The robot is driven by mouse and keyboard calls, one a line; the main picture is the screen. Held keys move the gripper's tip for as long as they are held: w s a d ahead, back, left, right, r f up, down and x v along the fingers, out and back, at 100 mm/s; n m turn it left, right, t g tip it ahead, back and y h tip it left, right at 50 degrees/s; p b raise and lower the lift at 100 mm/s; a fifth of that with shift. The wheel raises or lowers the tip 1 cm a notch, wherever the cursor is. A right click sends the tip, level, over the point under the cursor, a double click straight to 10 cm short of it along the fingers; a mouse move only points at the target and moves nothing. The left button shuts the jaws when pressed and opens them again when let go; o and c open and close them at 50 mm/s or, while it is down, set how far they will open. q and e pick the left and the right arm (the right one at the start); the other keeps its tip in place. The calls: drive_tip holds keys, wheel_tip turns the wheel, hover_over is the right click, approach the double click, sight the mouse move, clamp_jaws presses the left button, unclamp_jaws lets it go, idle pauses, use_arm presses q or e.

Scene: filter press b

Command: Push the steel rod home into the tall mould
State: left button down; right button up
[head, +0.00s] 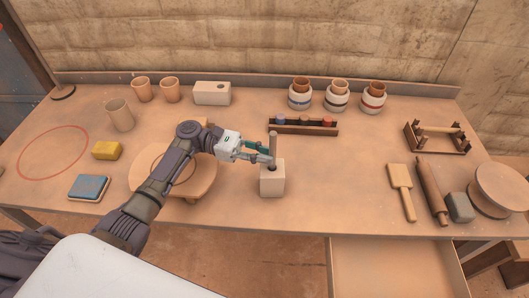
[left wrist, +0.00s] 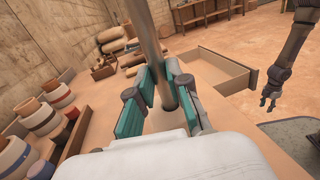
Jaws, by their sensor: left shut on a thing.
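The tall mould (head: 272,182) is a pale upright block near the table's front edge, with a dark opening at its top. The steel rod (head: 273,146) stands nearly upright, its lower end in that opening; how deep it sits is hidden. My left gripper (head: 268,157) comes from the left and is shut on the rod just above the mould. In the left wrist view the rod (left wrist: 146,38) rises between the teal finger pads of the left gripper (left wrist: 162,88). My right gripper (left wrist: 268,101) hangs far off at the right, its fingers apart and empty.
A round wooden board (head: 143,176) lies under my left arm. A rack (head: 303,127) stands behind the mould, with striped jars (head: 336,100) further back. A paddle (head: 401,190) and a rolling pin (head: 431,190) lie right. An open drawer (head: 395,265) juts out in front.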

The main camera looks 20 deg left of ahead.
use_arm(q)
drive_tip(key=shift+f+b, duration=0.5)
drive_tip(key=shift+f, duration=0.25)
drive_tip(key=c, duration=1)
unclamp_jaws()
drive_tip(key=shift+a, duration=0.1)
drive_tip(key=a, duration=1.1)
drive_tip(key=shift+s+a, duration=0.3)
drive_tip(key=shift+a, duration=0.1)
drive_tip(key=shift+f, duration=0.1)
